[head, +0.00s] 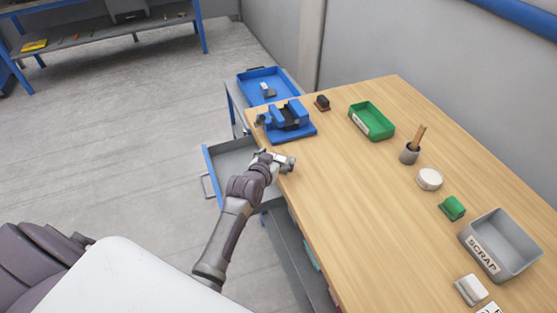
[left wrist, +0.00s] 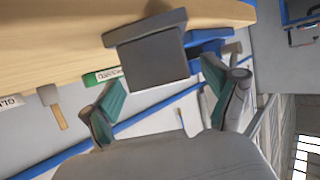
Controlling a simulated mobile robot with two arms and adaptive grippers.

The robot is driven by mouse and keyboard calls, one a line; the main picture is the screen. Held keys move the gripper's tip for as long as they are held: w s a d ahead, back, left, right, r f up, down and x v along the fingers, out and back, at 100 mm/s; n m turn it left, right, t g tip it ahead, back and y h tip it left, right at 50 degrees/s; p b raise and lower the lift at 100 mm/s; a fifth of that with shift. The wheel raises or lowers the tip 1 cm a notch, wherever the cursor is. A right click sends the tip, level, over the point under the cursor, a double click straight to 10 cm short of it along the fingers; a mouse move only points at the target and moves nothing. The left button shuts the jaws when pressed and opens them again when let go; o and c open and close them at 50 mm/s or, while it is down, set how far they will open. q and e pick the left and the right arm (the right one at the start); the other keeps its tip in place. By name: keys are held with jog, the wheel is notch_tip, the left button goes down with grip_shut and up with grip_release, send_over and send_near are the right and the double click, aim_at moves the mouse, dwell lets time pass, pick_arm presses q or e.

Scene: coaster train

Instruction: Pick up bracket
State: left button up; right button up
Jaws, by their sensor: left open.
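My left gripper (head: 283,162) is over the near left edge of the wooden table, beside the open drawer. In the left wrist view its two green-padded fingers (left wrist: 165,105) are spread apart. A dark grey angled piece (left wrist: 155,62), which looks like the bracket, shows beyond and between the fingertips, at the table edge. I cannot tell whether a finger touches it. In the head view the gripper hides most of that spot, so the piece is not clear there. My right gripper is not in view.
A blue fixture (head: 290,121) stands on the table beyond the gripper. A blue tray (head: 251,75) lies behind it. The grey drawer (head: 217,165) stands open below. The mid-table is clear.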

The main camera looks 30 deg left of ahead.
pick_arm(q)
jog(key=shift+w+a+f, duration=0.1)
jog(key=shift+w+f, duration=0.2)
jog(key=shift+w, duration=0.3)
jog(key=shift+s, duration=0.1)
jog(key=shift+c, duration=0.8)
jog(key=c, duration=1.3)
jog(key=shift+r, duration=0.15)
grip_shut()
notch_tip(320, 180, up, 9)
jog(key=b, duration=0.1)
jog(key=s+d+r+b, duration=0.1)
jog(key=d+r+b, duration=0.1)
jog(key=d+b, duration=0.65)
jog(key=a+f+p, duration=0.1)
jog(key=a+f, duration=0.1)
jog(key=a+f+p, duration=0.2)
jog(key=a, duration=0.1)
jog(key=w+a+f+p, duration=0.1)
jog(key=a+f, duration=0.1)
jog(key=a, duration=0.1)
jog(key=shift+a+f, duration=0.1)
jog(key=shift+a, duration=0.05)
jog(key=shift+a+f, duration=0.1)
jog(key=shift+f, duration=0.1)
jog(key=shift+f+p, duration=0.4)
jog(key=shift+f, duration=1.5)
